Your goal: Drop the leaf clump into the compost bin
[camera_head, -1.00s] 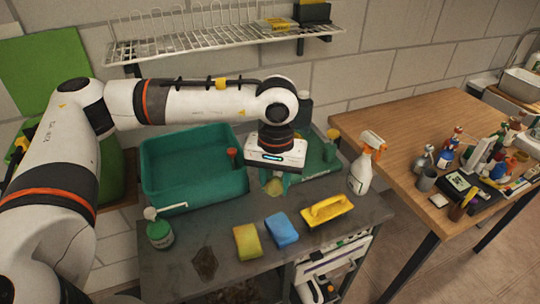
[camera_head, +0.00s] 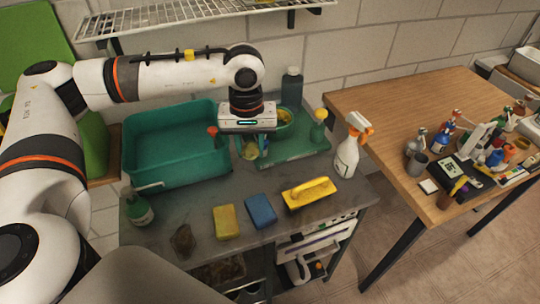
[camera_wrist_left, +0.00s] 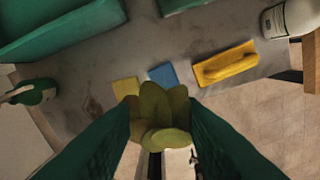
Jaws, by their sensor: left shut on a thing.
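My left gripper (camera_head: 250,153) is shut on the leaf clump (camera_head: 249,151), a yellow-green bunch of broad leaves. It holds the clump above the grey bench, in front of the green bowl. In the left wrist view the leaf clump (camera_wrist_left: 160,115) sits between the two dark green fingers of the left gripper (camera_wrist_left: 160,138), clear of the bench. A container with brown contents (camera_head: 217,274), low at the bench's front, may be the compost bin; it is mostly hidden. My right gripper is not in view.
A green tub (camera_head: 175,168) stands left of the gripper. A yellow sponge (camera_head: 226,222), blue sponge (camera_head: 260,210), yellow brush (camera_head: 310,194) and brown lump (camera_head: 183,240) lie along the front. A spray bottle (camera_head: 347,155) stands right, a green bottle (camera_head: 138,208) left.

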